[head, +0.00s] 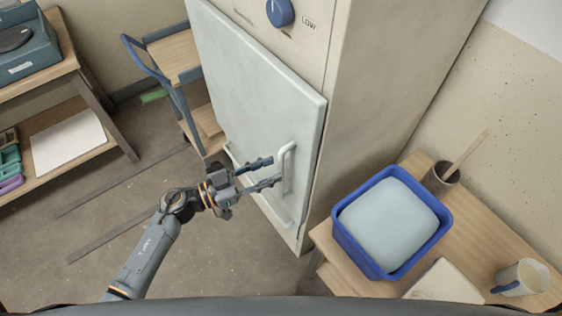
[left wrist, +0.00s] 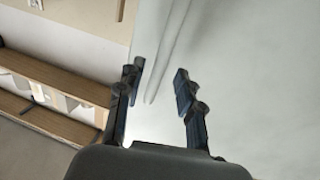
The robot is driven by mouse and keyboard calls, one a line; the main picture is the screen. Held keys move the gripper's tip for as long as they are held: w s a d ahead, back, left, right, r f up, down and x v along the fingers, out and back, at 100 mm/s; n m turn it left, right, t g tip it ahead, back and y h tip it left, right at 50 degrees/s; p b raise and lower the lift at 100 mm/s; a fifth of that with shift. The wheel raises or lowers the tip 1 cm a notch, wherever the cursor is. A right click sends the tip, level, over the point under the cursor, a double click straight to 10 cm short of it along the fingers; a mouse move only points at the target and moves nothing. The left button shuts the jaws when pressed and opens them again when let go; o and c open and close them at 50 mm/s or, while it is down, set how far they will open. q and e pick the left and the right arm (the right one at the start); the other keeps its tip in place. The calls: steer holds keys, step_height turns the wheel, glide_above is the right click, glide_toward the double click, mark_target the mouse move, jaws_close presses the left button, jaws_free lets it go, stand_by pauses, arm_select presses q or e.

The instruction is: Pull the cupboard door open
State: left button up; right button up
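The cupboard door (head: 250,90) is a pale grey-green panel on the front of a tall cream cabinet. It appears shut, lying along the cabinet front. A pale vertical bar handle (head: 288,165) is near its right edge. My left gripper (head: 275,170) is open, its two fingers pointing at the handle from the left. In the left wrist view, the open left gripper (left wrist: 158,70) faces the pale door (left wrist: 240,60), and the handle (left wrist: 168,55) runs through the gap ahead of the fingers. I cannot tell whether the fingers touch it. My right gripper is not in view.
A blue knob (head: 280,12) sits above the door. At right, a wooden table (head: 485,215) holds a blue tub (head: 375,265), a brown pot (head: 440,180) and a pale mug (head: 523,279). A blue trolley (head: 180,90) stands left of the cabinet. Floor before the door is clear.

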mark_target(281, 167)
arm_select(q)
steer(key=shift+x, duration=1.95)
jaws_close()
